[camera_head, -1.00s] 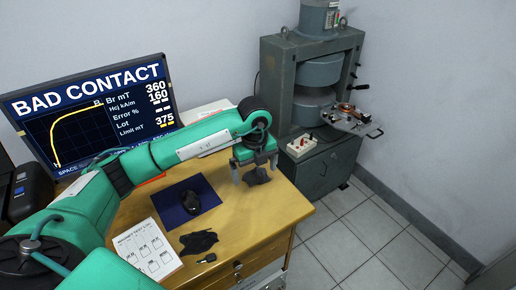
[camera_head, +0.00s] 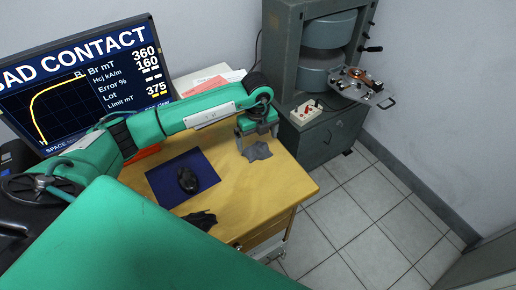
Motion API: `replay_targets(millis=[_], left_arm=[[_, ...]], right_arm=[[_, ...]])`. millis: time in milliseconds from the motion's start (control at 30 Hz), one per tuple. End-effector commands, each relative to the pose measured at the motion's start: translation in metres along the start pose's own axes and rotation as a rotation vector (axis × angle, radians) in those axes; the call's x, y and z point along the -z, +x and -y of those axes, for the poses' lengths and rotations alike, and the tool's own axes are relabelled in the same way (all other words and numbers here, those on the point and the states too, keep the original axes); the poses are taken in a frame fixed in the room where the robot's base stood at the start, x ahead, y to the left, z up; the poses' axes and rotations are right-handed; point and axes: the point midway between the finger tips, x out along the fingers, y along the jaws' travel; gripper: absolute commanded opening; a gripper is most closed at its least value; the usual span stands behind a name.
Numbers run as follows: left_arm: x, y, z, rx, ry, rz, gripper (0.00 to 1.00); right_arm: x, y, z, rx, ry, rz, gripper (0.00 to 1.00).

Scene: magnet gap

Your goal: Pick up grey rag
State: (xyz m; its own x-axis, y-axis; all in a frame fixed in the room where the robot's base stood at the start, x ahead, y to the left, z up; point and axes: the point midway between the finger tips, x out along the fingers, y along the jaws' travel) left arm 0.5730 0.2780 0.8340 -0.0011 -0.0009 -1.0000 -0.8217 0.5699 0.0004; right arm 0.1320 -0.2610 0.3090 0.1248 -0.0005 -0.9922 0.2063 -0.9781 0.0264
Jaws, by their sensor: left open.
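The grey rag (camera_head: 257,152) lies crumpled on the wooden desk (camera_head: 285,190) near its far right corner. My left gripper (camera_head: 257,139) points down just above the rag, with its two fingers apart on either side of the rag's far part. It is open, and part of the rag is hidden behind it. I cannot tell whether the fingertips touch the rag or the desk. My right gripper is not in view.
A black mouse (camera_head: 187,180) sits on a dark blue pad (camera_head: 165,188). A black crumpled item (camera_head: 201,218) lies nearer. A monitor (camera_head: 80,85) stands at the left. A grey press machine (camera_head: 287,65) and a switch box (camera_head: 307,111) are beyond the desk.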

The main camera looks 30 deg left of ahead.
Motion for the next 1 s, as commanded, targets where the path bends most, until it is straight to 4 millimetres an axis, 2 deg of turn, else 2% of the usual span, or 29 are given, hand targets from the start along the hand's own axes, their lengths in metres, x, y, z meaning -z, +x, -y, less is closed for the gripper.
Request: replay_targets(millis=[167, 267, 433, 733, 767, 933, 1000], left_arm=[[0.0, 0.012, 0.0, -0.002, -0.001, 0.0, 1.0], [-0.001, 0.026, 0.002, -0.003, 0.0, -0.002, 1.0], [-0.002, 0.05, 0.004, -0.001, 0.0, -0.001, 1.0], [-0.003, 0.057, 0.004, 0.0, 0.001, 0.001, 1.0], [-0.003, 0.057, 0.004, 0.0, 0.001, 0.001, 0.98], [-0.003, 0.057, 0.004, 0.0, 0.001, 0.001, 0.65], [-0.003, 0.057, 0.004, 0.0, 0.001, 0.001, 0.63]], right_arm=[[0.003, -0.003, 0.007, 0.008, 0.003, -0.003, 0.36], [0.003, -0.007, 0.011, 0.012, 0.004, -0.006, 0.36], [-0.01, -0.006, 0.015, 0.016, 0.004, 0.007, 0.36], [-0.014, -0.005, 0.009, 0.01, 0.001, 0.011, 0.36], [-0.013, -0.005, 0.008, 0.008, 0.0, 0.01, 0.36], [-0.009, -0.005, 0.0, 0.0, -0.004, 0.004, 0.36], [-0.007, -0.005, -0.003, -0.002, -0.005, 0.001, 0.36]])
